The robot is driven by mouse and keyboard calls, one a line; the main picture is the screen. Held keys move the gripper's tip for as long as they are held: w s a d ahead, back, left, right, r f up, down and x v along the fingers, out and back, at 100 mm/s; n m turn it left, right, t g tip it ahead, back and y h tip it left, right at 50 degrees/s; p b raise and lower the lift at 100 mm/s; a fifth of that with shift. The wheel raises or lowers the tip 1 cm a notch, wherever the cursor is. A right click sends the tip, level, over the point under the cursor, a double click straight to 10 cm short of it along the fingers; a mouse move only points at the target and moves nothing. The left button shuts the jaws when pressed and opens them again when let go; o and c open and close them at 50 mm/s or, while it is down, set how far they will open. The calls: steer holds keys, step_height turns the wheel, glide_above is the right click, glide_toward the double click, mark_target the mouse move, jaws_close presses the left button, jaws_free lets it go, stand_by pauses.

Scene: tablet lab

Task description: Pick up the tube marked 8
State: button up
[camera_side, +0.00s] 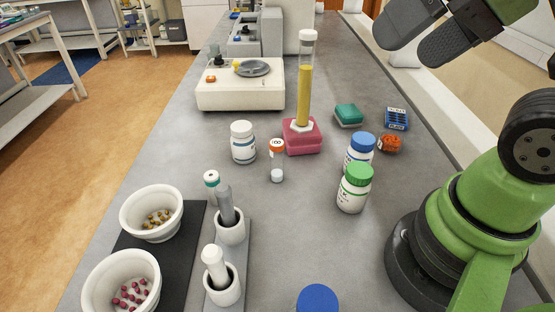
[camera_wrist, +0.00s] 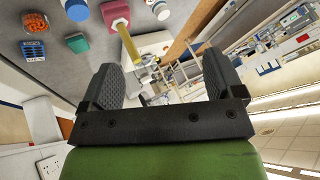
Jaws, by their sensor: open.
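A small clear tube with an orange cap (camera_side: 277,160) stands upright on the grey bench, in front of the pink block. A second small tube with a teal cap (camera_side: 211,183) stands farther left, beside a grey pestle. Each cap top has a mark, but both are too small to read surely, so I cannot tell which is the 8. My gripper (camera_side: 407,47) is open and empty, high at the upper right of the side view, well away from both tubes. In the wrist view its two fingers (camera_wrist: 160,65) stand wide apart with nothing between them.
A tall yellow cylinder (camera_side: 304,95) rises from a pink base (camera_side: 303,141) close behind the orange-capped tube. A white bottle (camera_side: 243,147) stands left of it. Blue-capped (camera_side: 359,153) and green-capped (camera_side: 353,191) bottles stand right. Mortars (camera_side: 229,231) and bowls (camera_side: 152,225) are front left.

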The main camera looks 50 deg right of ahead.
steer(key=shift+c, duration=0.2)
steer(key=c, duration=0.5)
steer(key=shift+w, duration=0.1)
